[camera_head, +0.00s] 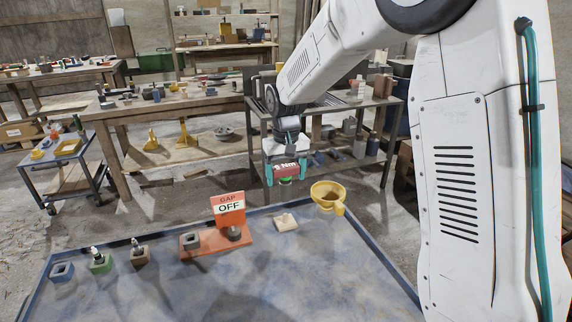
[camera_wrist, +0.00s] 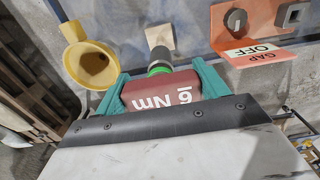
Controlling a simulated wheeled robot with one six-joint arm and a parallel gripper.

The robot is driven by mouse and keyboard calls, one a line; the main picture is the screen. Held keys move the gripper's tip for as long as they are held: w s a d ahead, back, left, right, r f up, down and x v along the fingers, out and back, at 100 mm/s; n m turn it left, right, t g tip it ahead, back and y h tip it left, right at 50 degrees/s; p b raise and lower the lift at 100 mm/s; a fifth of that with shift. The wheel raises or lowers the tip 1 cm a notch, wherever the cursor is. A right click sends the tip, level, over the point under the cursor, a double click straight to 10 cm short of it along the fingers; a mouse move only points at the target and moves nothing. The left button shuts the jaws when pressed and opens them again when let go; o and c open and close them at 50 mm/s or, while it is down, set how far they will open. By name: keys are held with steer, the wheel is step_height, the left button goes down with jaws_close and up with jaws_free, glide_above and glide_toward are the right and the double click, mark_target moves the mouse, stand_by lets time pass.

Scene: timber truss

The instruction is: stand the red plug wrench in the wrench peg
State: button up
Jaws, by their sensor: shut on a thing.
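The red plug wrench (camera_head: 286,170) has a red body marked "6 Nm", with a green ring and a dark round end below. My gripper (camera_head: 286,174) has green fingers shut on the red body and holds it above the far edge of the blue table. The wrench also shows in the wrist view (camera_wrist: 160,97), between the two fingers (camera_wrist: 160,86), its dark end pointing towards a pale block (camera_wrist: 160,38). That block (camera_head: 285,222) lies on the table below and apart from the wrench. I cannot tell whether it is the wrench peg; no peg is clearly recognisable.
A yellow funnel (camera_head: 328,196) stands right of the pale block. An orange stand (camera_head: 214,242) with a "GAP OFF" sign (camera_head: 228,205) is left of it. The front of the blue table (camera_head: 250,285) is clear.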

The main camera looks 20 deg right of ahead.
steer(key=shift+f, duration=2.2)
steer(key=shift+f, duration=0.35)
steer(key=shift+f, duration=1.9)
steer(key=o, duration=1.8)
steer(key=shift+c, duration=0.2)
